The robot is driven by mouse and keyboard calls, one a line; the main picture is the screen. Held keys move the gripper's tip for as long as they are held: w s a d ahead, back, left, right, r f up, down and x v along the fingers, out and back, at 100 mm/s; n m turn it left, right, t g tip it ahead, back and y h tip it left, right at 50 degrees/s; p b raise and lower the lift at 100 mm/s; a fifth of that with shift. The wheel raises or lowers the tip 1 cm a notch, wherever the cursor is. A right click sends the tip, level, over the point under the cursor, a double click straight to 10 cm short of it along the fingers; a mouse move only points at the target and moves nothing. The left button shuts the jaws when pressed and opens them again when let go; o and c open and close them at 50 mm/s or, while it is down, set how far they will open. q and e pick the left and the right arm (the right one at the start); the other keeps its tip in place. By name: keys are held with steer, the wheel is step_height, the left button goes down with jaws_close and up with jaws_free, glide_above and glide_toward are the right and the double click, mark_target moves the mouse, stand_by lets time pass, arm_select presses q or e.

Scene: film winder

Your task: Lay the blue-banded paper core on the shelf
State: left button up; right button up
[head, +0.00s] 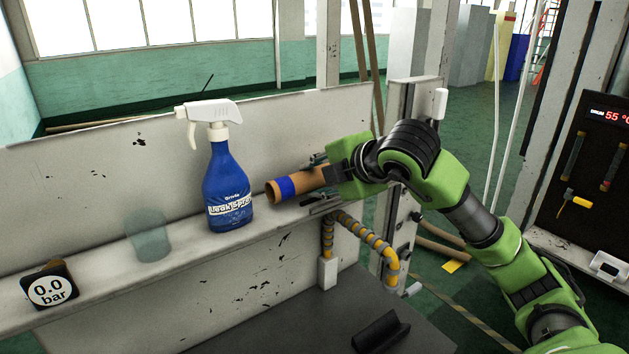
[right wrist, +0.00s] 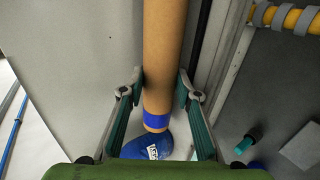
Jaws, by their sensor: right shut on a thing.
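The brown paper core (head: 300,182) has a blue band (head: 286,187) near its open left end. It lies roughly level at the right end of the long pale shelf (head: 105,282). I cannot tell whether it touches the shelf. My right gripper (head: 318,181) reaches in from the right and is shut on the core. In the right wrist view the core (right wrist: 167,55) runs between the two fingers (right wrist: 160,82), with the blue band (right wrist: 156,122) toward the palm. My left gripper is not in view.
A blue spray bottle (head: 229,185) stands on the shelf just left of the core. Left of it are a clear glass-like cylinder (head: 148,237) and a black gauge reading 0.0 bar (head: 50,288). A yellow-banded hose (head: 375,245) hangs below the shelf's right end.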

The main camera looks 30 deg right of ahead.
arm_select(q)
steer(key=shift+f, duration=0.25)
arm_select(e)
steer(key=shift+s+a+f+g, duration=0.1)
steer(key=shift+f+g, duration=0.05)
steer(key=shift+f, duration=0.4)
steer(key=shift+s+a+f+g, duration=0.1)
steer(key=shift+f+g, duration=0.05)
steer(key=shift+f, duration=0.35)
steer(key=o, duration=1.2)
steer(key=shift+w, duration=0.1)
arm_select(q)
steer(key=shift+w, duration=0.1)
arm_select(e)
steer(key=shift+o, duration=0.2)
steer(key=shift+s+r, duration=0.2)
steer(key=v, duration=0.8)
steer(key=shift+w+d+r, duration=0.15)
steer(key=shift+w+r, duration=0.1)
steer(key=shift+r, duration=0.15)
steer(key=shift+s+r, duration=0.1)
steer(key=shift+r, duration=0.05)
